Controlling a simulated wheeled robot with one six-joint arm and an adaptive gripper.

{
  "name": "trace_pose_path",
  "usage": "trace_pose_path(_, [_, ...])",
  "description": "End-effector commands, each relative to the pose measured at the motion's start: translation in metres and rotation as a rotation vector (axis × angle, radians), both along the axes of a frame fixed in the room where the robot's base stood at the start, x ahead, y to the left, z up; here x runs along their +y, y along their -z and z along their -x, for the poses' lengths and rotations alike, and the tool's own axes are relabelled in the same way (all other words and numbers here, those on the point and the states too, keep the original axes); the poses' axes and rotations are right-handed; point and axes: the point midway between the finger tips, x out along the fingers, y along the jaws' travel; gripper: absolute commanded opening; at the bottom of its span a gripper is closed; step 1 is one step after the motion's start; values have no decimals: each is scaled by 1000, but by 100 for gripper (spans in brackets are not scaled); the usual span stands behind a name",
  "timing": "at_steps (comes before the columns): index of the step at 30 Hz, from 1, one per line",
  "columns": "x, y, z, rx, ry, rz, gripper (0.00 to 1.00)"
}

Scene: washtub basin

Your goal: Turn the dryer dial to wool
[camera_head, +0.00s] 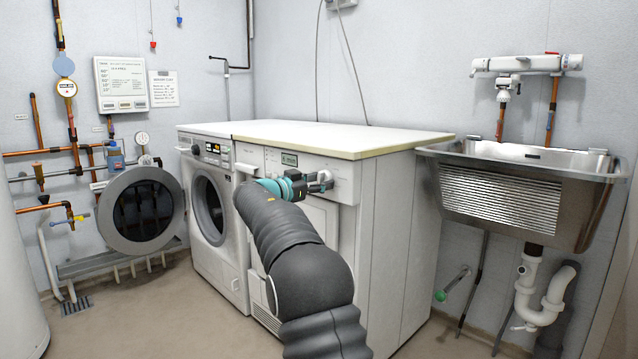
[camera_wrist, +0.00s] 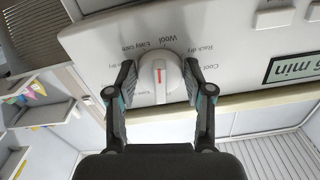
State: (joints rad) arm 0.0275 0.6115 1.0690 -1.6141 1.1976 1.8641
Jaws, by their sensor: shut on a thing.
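The dryer (camera_head: 345,192) is the right-hand white machine under the shared worktop. Its dial (camera_wrist: 147,78) is a round white knob with a red mark, seen upside down in the wrist view. The red mark runs roughly up and down the picture, below and slightly left of the "Wool" label (camera_wrist: 170,40). "Rack dry" and "Cool" stand to its right; a partly legible label stands to its left. My gripper (camera_wrist: 160,82) is shut on the dial, one finger on each side. In the head view my gripper (camera_head: 322,182) is at the dryer's panel and hides the dial.
A metal sink (camera_head: 520,190) hangs right. The white worktop (camera_head: 300,133) is clear.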

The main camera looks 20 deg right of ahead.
Motion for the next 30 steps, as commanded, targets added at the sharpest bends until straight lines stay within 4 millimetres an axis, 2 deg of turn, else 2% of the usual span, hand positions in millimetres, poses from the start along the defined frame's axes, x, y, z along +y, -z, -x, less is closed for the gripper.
trace_pose_path(12, [0, 1, -1, -149, 0, -55, 17])
trace_pose_path(27, [0, 1, -1, -162, 0, -60, 17])
trace_pose_path(28, [0, 1, -1, -162, 0, -60, 59])
trace_pose_path(30, [0, 1, -1, -162, 0, -60, 75])
